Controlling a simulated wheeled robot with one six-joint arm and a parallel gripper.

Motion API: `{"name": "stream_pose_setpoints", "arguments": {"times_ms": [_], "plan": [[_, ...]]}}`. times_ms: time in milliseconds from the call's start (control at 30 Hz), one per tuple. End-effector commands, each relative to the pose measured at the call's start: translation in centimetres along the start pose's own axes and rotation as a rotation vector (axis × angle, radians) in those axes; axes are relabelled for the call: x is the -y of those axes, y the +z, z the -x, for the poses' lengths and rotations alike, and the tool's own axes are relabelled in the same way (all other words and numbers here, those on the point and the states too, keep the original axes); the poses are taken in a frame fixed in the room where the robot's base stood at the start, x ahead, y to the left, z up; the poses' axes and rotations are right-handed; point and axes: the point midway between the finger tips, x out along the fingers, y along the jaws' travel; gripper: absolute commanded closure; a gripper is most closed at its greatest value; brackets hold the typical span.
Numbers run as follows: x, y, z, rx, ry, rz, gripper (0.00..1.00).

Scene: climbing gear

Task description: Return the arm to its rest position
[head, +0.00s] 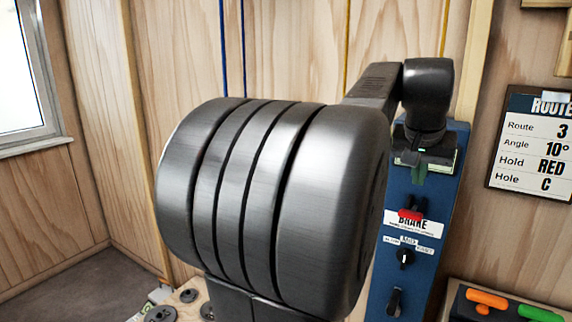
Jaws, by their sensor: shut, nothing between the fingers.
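My arm fills the middle of the head view as a large ribbed black drum close to the camera. A black link runs from behind it to the upper right and bends down at a black joint. My gripper (417,168) hangs at the end of this, small and dark, in front of the top of a blue panel (424,202). It appears shut, with nothing seen in it. Its fingertips are small and hard to make out. They look close to the panel; I cannot tell whether they touch.
The blue panel carries a red switch (410,215) above a BRAKE label, a black knob (405,258) and a black lever (394,302). A route sign (530,145) hangs at right. Orange (487,299) and green (540,313) holds lie lower right. Grey discs (161,314) sit lower left.

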Motion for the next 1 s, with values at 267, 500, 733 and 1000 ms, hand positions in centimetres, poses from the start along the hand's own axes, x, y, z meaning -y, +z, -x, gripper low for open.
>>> {"name": "stream_pose_setpoints", "arguments": {"times_ms": [267, 500, 733, 1000], "plan": [[0.0, 0.0, 4.7, -0.004, 0.000, 0.000, 1.00], [0.0, 0.1, 6.2, -0.002, 0.000, 0.000, 1.00], [0.0, 0.1, 6.3, -0.002, 0.000, 0.000, 1.00], [0.0, 0.1, 5.8, -0.001, 0.000, 0.000, 1.00]]}}
